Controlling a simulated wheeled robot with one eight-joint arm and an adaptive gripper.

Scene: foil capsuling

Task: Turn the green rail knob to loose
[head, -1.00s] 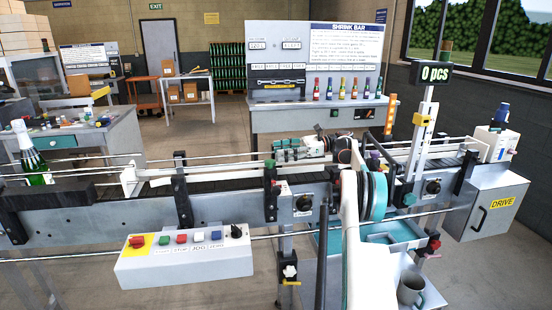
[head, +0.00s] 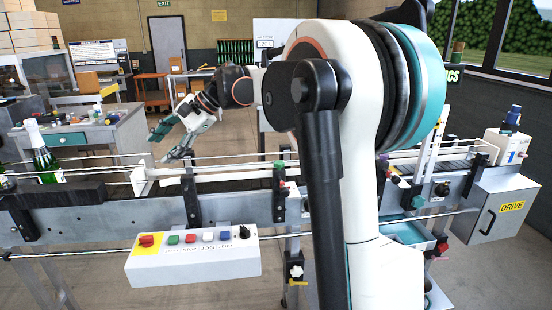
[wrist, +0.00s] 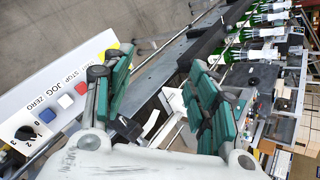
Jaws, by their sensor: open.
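The green rail knob (head: 279,165) sits on top of a dark bracket on the near side of the conveyor, with a red knob (head: 281,186) just below it. My gripper (head: 170,143) is open and empty, up above the conveyor's left part. It is to the left of the green knob and well apart from it. In the wrist view the two teal-padded fingers (wrist: 163,95) are spread with nothing between them. I cannot make out the green knob in the wrist view.
A control box (head: 192,259) with coloured buttons hangs on the conveyor's front. Guide rails (head: 110,165) run along the belt. A green bottle (head: 43,158) stands at the left; several bottles (wrist: 262,36) show in the wrist view. My arm hides the conveyor's middle right.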

